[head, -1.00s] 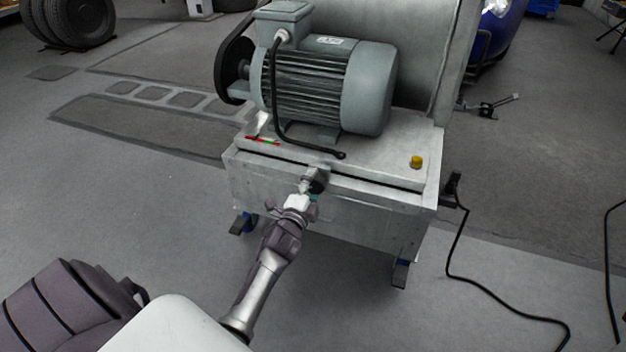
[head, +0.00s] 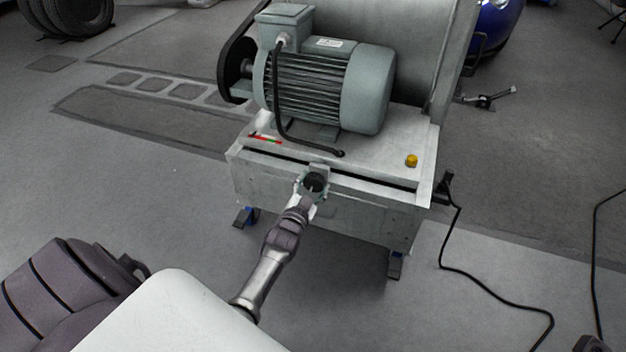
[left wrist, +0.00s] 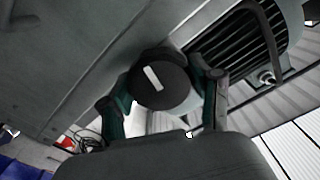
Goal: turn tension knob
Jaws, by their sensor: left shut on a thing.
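The tension knob (head: 314,183) is a dark round knob on the front face of the grey machine base, below its top edge. In the left wrist view the knob (left wrist: 162,82) is black with a white bar mark that lies tilted. My left gripper (head: 310,187) is at the knob, with its fingers on either side of it. In the left wrist view my left gripper (left wrist: 163,97) is shut on the knob, one finger to each side. My right gripper is not in view.
A grey-green electric motor (head: 330,85) stands on the machine base (head: 380,215). A yellow button (head: 411,160) and a red-green scale (head: 264,138) are on the top. A black cable (head: 470,267) runs over the floor at the right.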

